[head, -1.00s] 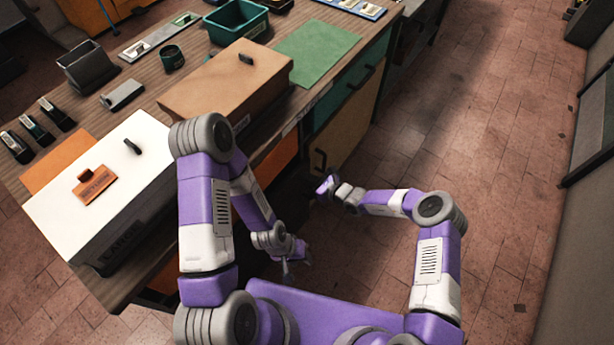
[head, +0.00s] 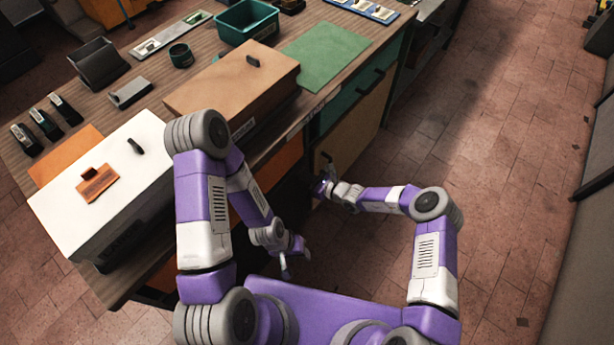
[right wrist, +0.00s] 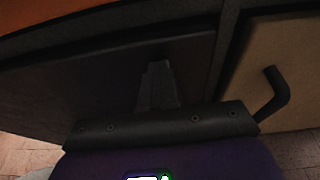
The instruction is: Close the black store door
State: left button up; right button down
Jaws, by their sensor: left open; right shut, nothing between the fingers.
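The black store door (right wrist: 70,85) fills the left of the right wrist view as a dark panel under an orange strip. It looks close to level with the cabinet frame, but a small gap cannot be ruled out. In the head view it is mostly lost in shadow behind my arms. My right gripper (head: 319,188) is shut and empty at the cabinet front. Its fingers (right wrist: 157,75) point at the door in the wrist view; whether they touch it cannot be told. My left gripper (head: 294,258) is open and empty, lower and nearer my body.
A tan door (right wrist: 285,75) with a dark handle (right wrist: 273,95) stands right of the black door. The bench carries a brown box (head: 230,85), a white box (head: 100,185) and a green bin (head: 247,22). The floor (head: 490,190) to the right is clear.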

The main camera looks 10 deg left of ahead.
jog(key=f+p+v, duration=0.1)
jog(key=p+v, duration=0.3)
jog(key=v, duration=0.9)
jog(key=shift+s+d, duration=0.35)
jog(key=shift+d, duration=0.1)
jog(key=s+d+f+n+g+h, duration=0.1)
jog(key=s+d+n+g+h, duration=0.1)
jog(key=s+n+g, duration=0.45)
jog(key=s+d+f+n+g+h, duration=0.1)
jog(key=s+f+n+h, duration=0.15)
jog(key=s, duration=0.65)
jog(key=s+d+r+n+t+h, duration=0.2)
jog(key=s+d+r+n+h, duration=0.2)
jog(key=n, duration=0.7)
jog(key=s+d, duration=0.2)
jog(key=d, duration=0.2)
jog(key=shift+s+d+r, duration=0.3)
jog(key=shift+r, duration=0.05)
jog(key=shift+s+h, duration=0.1)
jog(key=shift+h, duration=0.15)
